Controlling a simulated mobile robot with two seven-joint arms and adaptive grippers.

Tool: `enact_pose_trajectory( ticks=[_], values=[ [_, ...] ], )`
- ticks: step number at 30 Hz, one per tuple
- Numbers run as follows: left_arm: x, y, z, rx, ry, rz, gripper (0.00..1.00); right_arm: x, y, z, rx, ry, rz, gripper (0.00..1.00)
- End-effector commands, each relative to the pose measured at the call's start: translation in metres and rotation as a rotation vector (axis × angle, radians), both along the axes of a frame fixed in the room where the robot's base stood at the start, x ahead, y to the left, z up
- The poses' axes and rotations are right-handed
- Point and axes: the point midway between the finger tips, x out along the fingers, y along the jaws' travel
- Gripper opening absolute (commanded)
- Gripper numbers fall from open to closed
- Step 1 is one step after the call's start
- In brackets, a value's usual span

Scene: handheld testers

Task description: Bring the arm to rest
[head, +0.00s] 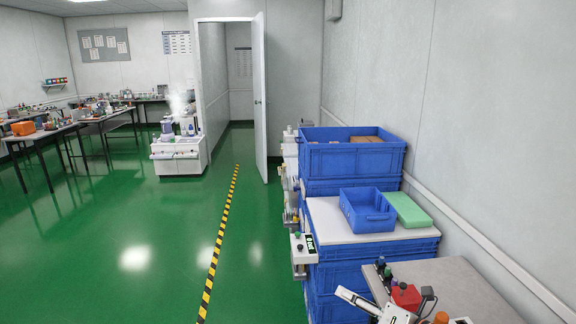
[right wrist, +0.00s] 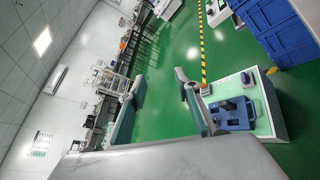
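My right gripper (right wrist: 158,80) shows in the right wrist view. Its two grey-green fingers stand well apart, with nothing between them. Through the gap I see floor and distant benches, and the fingers touch nothing I can make out. In the head view, a white bar-like part is at the bottom right, over the near grey tabletop; I cannot tell which part it is. My left gripper is in neither view.
Blue crates (head: 340,160) stand along the right wall, with a blue tray (head: 368,222) and a green box (head: 406,209). A red item (head: 406,296) sits on the near grey table (head: 465,285). A white cart (head: 180,158) stands farther off. Green floor (head: 135,225) lies open at left.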

Motion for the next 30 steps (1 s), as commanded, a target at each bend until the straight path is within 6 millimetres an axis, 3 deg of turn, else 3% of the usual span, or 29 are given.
enact_pose_trajectory(
  ticks=[1, 6, 10, 14, 20, 26, 30],
  values=[
    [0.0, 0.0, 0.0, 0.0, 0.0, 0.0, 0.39, -0.012, 0.026, 0.002, 0.076, 0.02, -0.007, 0.32],
    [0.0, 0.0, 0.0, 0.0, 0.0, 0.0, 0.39, -0.037, 0.078, 0.024, 0.315, 0.079, -0.085, 0.32],
    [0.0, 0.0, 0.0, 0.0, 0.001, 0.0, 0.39, -0.051, 0.093, 0.039, 0.491, 0.143, -0.182, 0.32],
    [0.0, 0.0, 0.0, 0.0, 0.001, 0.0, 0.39, -0.061, 0.089, 0.048, 0.656, 0.217, -0.31, 0.32],
    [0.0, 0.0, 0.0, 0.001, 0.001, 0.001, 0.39, -0.077, 0.049, 0.04, 0.874, 0.343, -0.563, 0.32],
    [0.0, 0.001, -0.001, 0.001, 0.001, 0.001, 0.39, -0.108, -0.023, 0.003, 1.031, 0.468, -0.88, 0.32],
    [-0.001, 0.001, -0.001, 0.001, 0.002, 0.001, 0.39, -0.147, -0.082, -0.034, 1.096, 0.542, -1.122, 0.32]
  ],
)
